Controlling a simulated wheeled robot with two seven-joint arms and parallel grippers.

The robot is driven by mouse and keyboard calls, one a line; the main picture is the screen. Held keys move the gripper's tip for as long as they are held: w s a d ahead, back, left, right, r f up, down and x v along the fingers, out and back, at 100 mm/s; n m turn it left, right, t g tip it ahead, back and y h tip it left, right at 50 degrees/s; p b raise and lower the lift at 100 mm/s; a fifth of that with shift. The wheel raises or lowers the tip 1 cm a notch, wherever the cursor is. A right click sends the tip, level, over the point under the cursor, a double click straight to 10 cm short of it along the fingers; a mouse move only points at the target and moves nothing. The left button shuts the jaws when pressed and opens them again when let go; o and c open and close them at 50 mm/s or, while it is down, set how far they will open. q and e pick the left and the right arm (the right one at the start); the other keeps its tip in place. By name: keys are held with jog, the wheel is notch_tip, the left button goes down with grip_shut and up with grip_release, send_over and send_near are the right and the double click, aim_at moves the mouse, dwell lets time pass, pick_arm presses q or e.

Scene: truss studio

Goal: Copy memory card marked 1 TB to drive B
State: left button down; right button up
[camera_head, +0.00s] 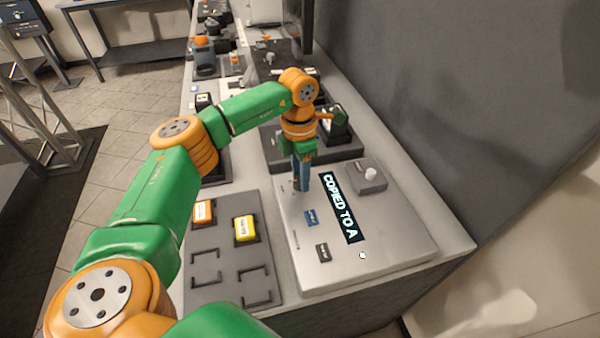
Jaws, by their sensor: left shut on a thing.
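My left gripper (301,184) points down at the far left part of a grey copy station (400,240). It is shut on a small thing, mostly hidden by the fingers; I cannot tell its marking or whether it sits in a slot. The station's dark display (341,208) reads "COPIED TO A". An orange drive-like block (204,212) and a yellow one (245,229) stand in the dark tray to the left. My right gripper is not in view.
The dark tray (205,268) has empty bracketed places at its near end. A grey box with a pale round knob (371,173) stands at the station's far right. More devices crowd the bench behind my gripper. A wall borders the right side.

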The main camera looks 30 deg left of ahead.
pick_arm(q)
jog(key=m, duration=0.4)
jog(key=shift+m, duration=0.3)
jog(key=shift+d+m, duration=0.1)
jog(key=shift+m, duration=1.9)
jog(key=shift+c, duration=2.3)
grip_release()
jog(key=r, duration=0.4)
jog(key=r+b, duration=0.1)
jog(key=r, duration=0.1)
jog(key=shift+w+r, duration=0.2)
jog(key=shift+w, duration=0.05)
jog(key=shift+r, duration=0.35)
